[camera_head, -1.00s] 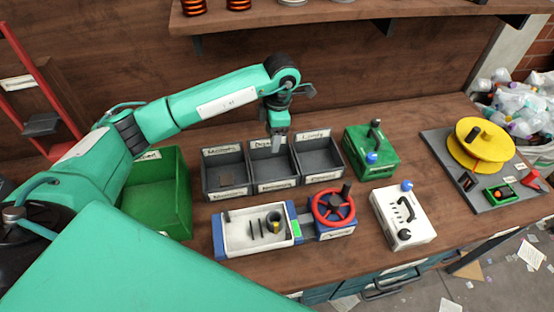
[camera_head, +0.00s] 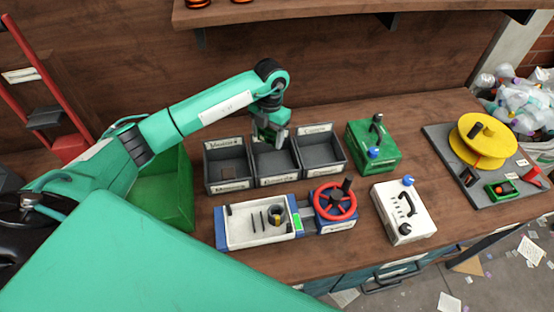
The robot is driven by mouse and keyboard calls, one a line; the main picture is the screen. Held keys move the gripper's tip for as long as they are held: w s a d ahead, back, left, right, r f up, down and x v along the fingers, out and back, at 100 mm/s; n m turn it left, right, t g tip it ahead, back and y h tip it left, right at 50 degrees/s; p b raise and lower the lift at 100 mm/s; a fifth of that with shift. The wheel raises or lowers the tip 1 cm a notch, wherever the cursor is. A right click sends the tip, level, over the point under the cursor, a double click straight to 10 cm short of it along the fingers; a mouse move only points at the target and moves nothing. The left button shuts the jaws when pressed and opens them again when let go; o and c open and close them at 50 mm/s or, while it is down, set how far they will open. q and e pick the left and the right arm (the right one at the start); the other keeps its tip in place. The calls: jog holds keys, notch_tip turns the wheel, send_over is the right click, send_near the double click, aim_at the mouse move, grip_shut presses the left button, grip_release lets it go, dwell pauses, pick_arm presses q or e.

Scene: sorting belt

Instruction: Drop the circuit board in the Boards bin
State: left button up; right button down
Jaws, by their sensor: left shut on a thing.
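My left gripper (camera_head: 270,137) hangs from above at the back of the middle grey bin (camera_head: 276,181), near its rear wall. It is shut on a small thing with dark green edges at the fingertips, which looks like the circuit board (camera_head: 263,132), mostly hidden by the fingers. Three grey open bins stand in a row: the left one (camera_head: 228,186), the middle one and the right one (camera_head: 322,168). Their white labels are too blurred to read surely, so I cannot tell which is Boards. My right gripper is not in view.
A large green bin (camera_head: 176,222) stands left of the row. In front are a white tray fixture (camera_head: 240,228) and a red handwheel (camera_head: 333,200). A green box (camera_head: 362,157) and a white box (camera_head: 398,222) stand right. A shelf (camera_head: 300,8) hangs above.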

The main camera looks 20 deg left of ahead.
aim_at(268, 143)
pick_arm(q)
jog(key=shift+f+b, duration=0.55)
jog(key=shift+f, duration=0.95)
jog(key=o, duration=1.1)
jog(key=shift+c, duration=0.2)
notch_tip(268, 143, up, 14)
jog(key=w+b, duration=0.1)
jog(key=b, duration=0.1)
jog(key=shift+w+d, duration=0.15)
jog(key=shift+w, duration=0.15)
jog(key=shift+f, duration=0.1)
jog(key=shift+f, duration=0.1)
